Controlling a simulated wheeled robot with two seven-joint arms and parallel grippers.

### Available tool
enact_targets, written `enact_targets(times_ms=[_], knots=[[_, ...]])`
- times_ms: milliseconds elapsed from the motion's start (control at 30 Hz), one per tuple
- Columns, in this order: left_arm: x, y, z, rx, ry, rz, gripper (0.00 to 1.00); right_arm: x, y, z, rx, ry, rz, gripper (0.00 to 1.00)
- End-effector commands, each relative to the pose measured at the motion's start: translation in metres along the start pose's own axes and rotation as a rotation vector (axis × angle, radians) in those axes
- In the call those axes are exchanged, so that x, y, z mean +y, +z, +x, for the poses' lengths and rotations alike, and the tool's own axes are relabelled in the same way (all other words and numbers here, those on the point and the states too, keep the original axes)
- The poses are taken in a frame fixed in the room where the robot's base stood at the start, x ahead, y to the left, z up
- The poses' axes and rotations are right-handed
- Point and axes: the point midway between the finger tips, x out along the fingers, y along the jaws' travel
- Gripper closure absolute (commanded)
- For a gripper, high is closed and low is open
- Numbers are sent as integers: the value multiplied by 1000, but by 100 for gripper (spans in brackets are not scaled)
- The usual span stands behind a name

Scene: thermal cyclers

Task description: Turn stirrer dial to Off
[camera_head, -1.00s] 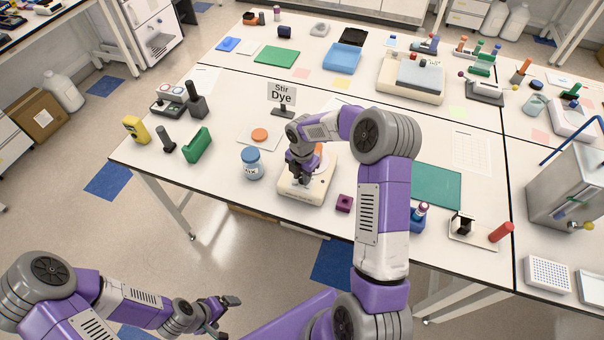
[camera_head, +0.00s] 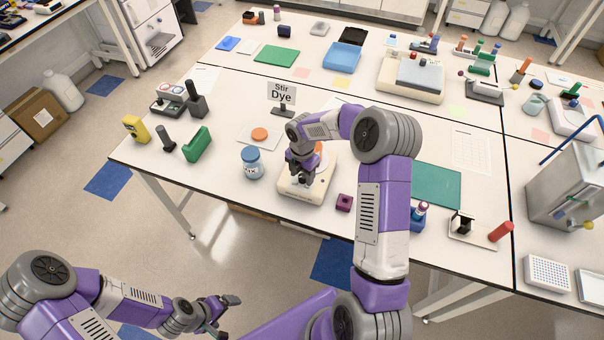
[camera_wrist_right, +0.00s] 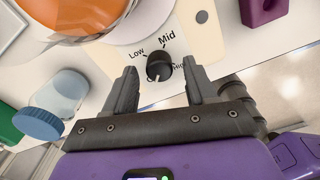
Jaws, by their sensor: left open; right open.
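The stirrer (camera_head: 306,190) is a cream box on the front part of the bench, partly hidden by my right arm. In the right wrist view its front panel (camera_wrist_right: 197,30) carries a black dial (camera_wrist_right: 159,66) with a pale pointer mark. The labels Low and Mid can be read; the label at the right and the one below are partly covered. My right gripper (camera_wrist_right: 156,88) is open, with one finger on each side of the dial and gaps between. In the head view my right gripper (camera_head: 302,180) is over the stirrer's front. My left gripper (camera_head: 230,312) is open and empty, away from the bench.
A blue-lidded jar (camera_head: 251,162) stands left of the stirrer, and a small purple block (camera_head: 344,202) lies to its right. A Stir Dye sign (camera_head: 282,93) stands behind. An orange-filled vessel (camera_wrist_right: 65,15) sits on the stirrer top.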

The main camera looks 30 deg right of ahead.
Motion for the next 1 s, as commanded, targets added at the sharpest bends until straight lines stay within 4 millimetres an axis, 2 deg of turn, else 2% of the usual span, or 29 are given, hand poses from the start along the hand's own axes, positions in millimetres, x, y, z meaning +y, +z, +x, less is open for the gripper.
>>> enact_targets(times_ms=[300,433,600,1000], knots=[[0,0,0,0,0,0,8,1,1,-50,-4,5,0,44],[0,0,0,0,0,0,8,1,0,-66,-2,4,0,44],[0,0,0,0,0,0,8,0,0,-74,-1,2,-1,44],[0,0,0,0,0,0,8,0,0,-74,-1,2,-1,44]])
